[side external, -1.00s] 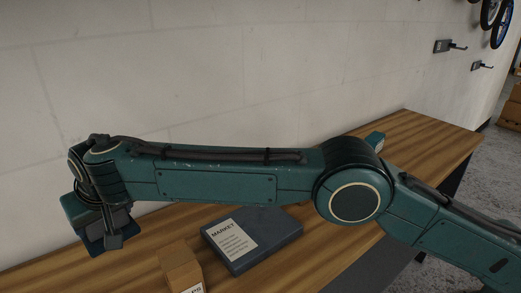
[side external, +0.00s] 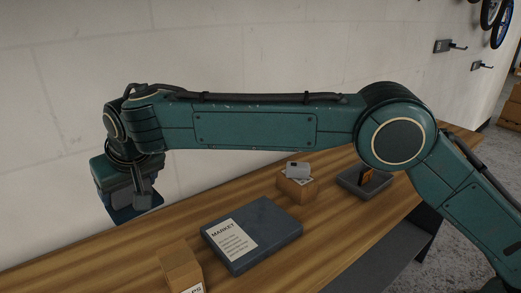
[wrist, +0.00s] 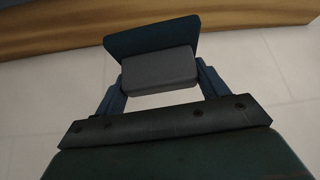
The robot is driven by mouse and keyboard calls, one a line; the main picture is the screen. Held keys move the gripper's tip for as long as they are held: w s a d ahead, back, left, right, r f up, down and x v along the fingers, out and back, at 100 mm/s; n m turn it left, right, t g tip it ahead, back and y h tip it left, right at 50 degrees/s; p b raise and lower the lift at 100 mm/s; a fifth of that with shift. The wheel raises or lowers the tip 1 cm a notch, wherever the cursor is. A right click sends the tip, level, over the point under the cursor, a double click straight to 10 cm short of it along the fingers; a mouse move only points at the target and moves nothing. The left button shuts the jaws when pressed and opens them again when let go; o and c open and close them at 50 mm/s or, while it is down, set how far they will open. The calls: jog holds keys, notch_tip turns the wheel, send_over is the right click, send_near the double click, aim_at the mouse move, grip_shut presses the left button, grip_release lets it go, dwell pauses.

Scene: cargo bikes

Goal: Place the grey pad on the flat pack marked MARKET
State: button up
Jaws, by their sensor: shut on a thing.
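The flat pack marked MARKET (side external: 268,232) is a dark grey slab lying flat on the wooden bench, with a white label on its left part. Its top is bare. My gripper (side external: 131,201) is above the bench at the left, up and to the left of the pack and apart from it. In the wrist view a grey pad (wrist: 159,73) is held between the two blue fingers. A dark blue flat part (wrist: 150,36) shows just beyond the pad; I cannot tell whether it belongs to it. In the side view the pad is mostly hidden by the gripper.
A cardboard box (side external: 182,268) stands in front of the pack at the left. Behind the pack are another small box (side external: 297,188) with a light grey thing (side external: 298,170) on it, and a grey tray (side external: 352,184) holding an orange-brown thing. A pale wall (side external: 60,100) runs behind the wooden bench (side external: 330,225).

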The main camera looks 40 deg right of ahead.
jog(key=s+d+r, duration=0.2)
jog(key=d+r, duration=0.4)
jog(key=d, duration=0.5)
notch_tip(320, 180, up, 3)
jog(key=m, duration=0.2)
send_over(253, 228)
jog(key=shift+h, duration=0.4)
jog(key=shift+w+f, duration=0.15)
jog(key=shift+f, duration=4.9)
jog(key=shift+w+f, duration=0.1)
jog(key=shift+f, duration=4.9)
jog(key=shift+f, duration=0.15)
jog(key=o, duration=1)
jog(key=shift+n, duration=0.3)
jog(key=shift+s+r, duration=0.25)
jog(key=shift+r, duration=0.35)
jog(key=v, duration=1.1)
